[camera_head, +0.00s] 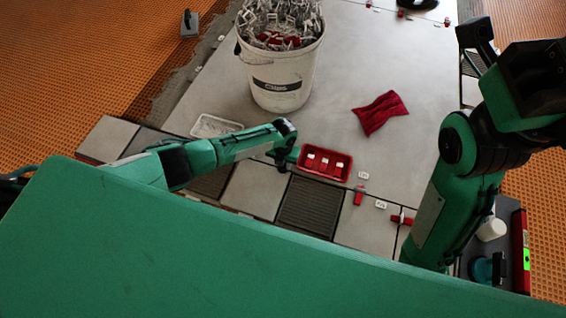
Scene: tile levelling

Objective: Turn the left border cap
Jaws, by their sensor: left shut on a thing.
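My left gripper (283,158) reaches in from the left and points down at the tile border, just left of the red tray (323,178). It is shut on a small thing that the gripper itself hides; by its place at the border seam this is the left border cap. Other red caps show at the border to the right, one upright (359,195) and one lying sideways (401,219). My right arm (470,165) stands at the right; a dark end part (475,32) shows at the top, and its jaws cannot be made out.
The red tray holds several white-marked pieces. A white bucket (282,88) full of clips stands behind, with a white tray (214,126) in front of it at left. A red cloth (380,112) lies on the clear pale tile. A red level (520,240) stands at the right.

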